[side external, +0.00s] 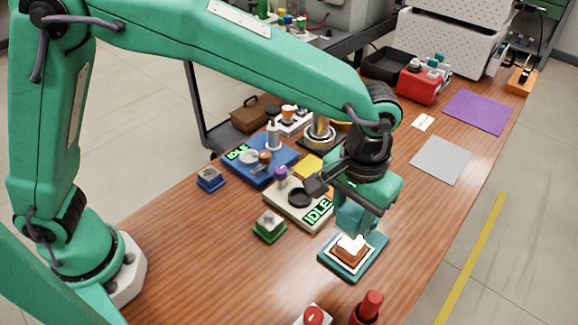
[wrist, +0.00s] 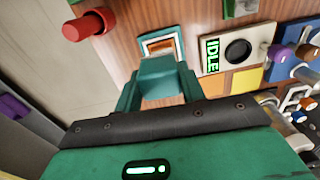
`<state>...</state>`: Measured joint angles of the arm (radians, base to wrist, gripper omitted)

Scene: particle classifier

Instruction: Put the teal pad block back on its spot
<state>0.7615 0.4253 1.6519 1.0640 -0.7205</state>
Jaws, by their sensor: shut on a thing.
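The teal pad (side external: 330,261), a square with a white inner border, lies near the table's front right edge. My gripper (side external: 352,234) points down and is shut on the block's top. I cannot tell whether the block touches the pad.
A cream device (side external: 295,205) marked IDLE stands close behind the pad. A green pad (side external: 268,232) and a blue pad (side external: 210,180) with blocks lie to the left. A red-topped item (side external: 368,307) stands in front. A grey mat (side external: 441,159) lies at the right.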

